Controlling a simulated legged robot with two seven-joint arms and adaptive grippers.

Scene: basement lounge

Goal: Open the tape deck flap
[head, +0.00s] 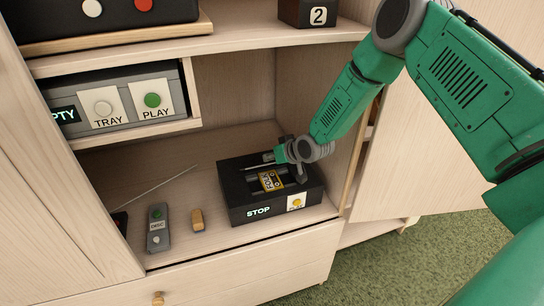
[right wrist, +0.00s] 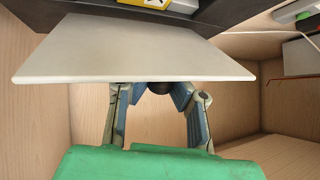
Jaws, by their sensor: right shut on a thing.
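The black tape deck (head: 278,210) sits on the cabinet's middle shelf, with a STOP display and a yellow button on its front. A dark cassette bay with a yellow-labelled cassette (head: 270,180) shows in its top. My right gripper (head: 297,168) is at the deck's top right, shut on the flap. In the right wrist view a pale flat panel (right wrist: 135,55), which looks like the flap, stretches in front of the fingers (right wrist: 157,92) and hides their tips. The deck's dark body (right wrist: 100,12) shows beyond it. My left gripper is not in view.
A grey player (head: 125,85) with TRAY and PLAY buttons is above left. The cabinet's side wall (head: 352,165) stands close right; an open door is beyond.

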